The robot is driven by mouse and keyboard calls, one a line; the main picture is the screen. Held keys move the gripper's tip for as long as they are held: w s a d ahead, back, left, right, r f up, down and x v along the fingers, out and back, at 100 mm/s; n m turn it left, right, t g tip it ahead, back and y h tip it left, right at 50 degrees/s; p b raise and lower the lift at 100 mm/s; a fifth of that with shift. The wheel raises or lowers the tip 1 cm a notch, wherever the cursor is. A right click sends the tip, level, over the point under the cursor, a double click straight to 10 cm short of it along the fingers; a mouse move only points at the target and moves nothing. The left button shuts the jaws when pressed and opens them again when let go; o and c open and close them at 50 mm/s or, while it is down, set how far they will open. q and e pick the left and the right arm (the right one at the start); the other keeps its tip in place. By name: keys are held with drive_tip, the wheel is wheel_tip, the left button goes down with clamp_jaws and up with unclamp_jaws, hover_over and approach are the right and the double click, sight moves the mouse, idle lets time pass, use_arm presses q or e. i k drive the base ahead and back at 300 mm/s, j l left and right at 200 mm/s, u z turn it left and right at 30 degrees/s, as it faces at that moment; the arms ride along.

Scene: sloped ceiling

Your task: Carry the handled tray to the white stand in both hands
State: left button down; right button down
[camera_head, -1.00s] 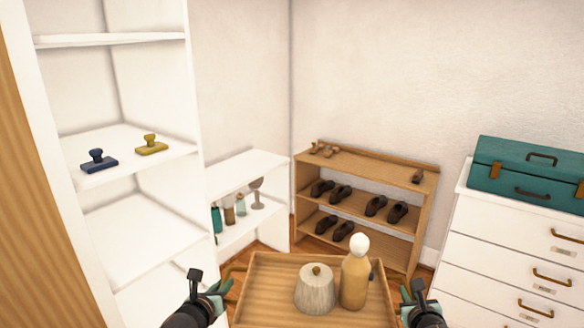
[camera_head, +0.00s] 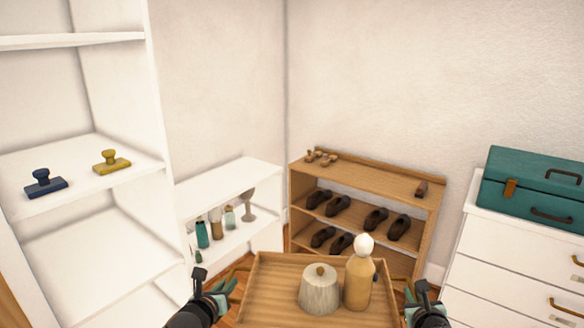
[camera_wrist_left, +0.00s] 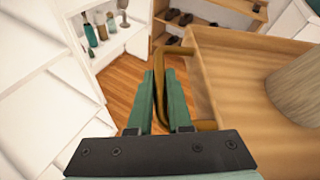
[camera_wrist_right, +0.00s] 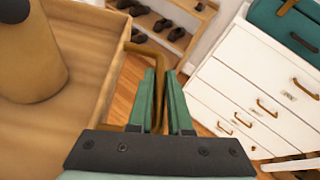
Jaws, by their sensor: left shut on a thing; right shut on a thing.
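The wooden handled tray (camera_head: 268,288) is in front of me at the bottom of the head view. It carries a grey ribbed pot with a knob (camera_head: 319,291) and a tan bottle with a white round top (camera_head: 359,281), both upright. My left gripper (camera_head: 228,286) is shut on the tray's left handle (camera_wrist_left: 162,62). My right gripper (camera_head: 411,291) is shut on the right handle (camera_wrist_right: 131,47). The tray looks about level. Low white shelving (camera_head: 225,184) stands ahead to the left, and I cannot tell whether it is the white stand.
A tall white shelf (camera_head: 75,180) with two stamps is close on the left. A wooden shoe rack (camera_head: 370,172) stands ahead. White drawers (camera_head: 500,252) with a teal case (camera_head: 530,185) on top are at the right. Some wooden floor (camera_wrist_left: 130,75) shows free below.

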sight(219, 181)
drive_tip(key=i, duration=1.7)
drive_tip(key=i+l, duration=0.15)
drive_tip(key=i, duration=1.55)
drive_tip(key=i+u, duration=0.25)
drive_tip(key=i, duration=0.2)
drive_tip(key=u, duration=1.45)
